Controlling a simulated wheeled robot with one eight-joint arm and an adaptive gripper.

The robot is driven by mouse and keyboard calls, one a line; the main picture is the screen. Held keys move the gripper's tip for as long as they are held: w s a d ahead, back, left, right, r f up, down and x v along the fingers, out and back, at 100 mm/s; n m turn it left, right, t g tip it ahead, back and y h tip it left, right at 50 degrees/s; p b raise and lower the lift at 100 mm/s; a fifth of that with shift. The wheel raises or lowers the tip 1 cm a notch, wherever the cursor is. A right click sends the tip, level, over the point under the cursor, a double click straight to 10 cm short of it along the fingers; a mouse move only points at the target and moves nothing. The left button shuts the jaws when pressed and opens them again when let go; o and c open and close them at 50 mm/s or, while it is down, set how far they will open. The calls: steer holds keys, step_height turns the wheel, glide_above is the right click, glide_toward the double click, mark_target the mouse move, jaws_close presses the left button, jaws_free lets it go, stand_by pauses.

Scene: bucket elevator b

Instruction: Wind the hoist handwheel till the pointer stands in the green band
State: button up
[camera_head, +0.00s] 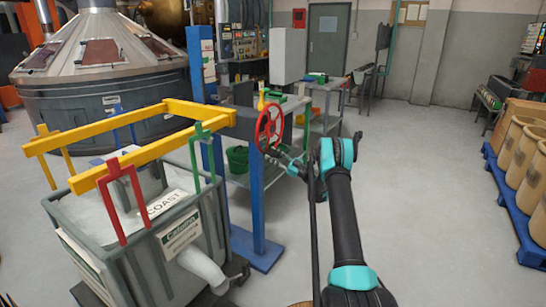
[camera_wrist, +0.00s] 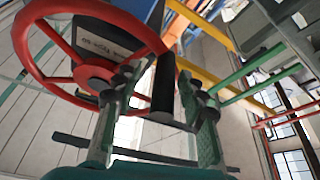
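The red hoist handwheel (camera_head: 268,125) stands upright on the blue post in the head view. In the wrist view its red rim (camera_wrist: 43,62) fills the upper left. A dark crank handle (camera_wrist: 163,85) sticks out from the wheel towards me. My gripper (camera_head: 287,160) is at the wheel's lower right. In the wrist view my gripper's fingers (camera_wrist: 160,95) stand apart on both sides of the handle, with gaps visible beside it. I cannot make out the pointer or the green band in either view.
A yellow frame (camera_head: 182,107) with red and green hangers sits over a grey bin (camera_head: 145,263) left of the wheel. The blue post (camera_head: 257,195) stands below the wheel. A workbench (camera_head: 322,88) is behind. Open floor (camera_head: 430,170) lies to the right, before barrels on a blue pallet (camera_head: 522,222).

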steer(key=v, duration=1.2)
steer(key=shift+d, duration=0.1)
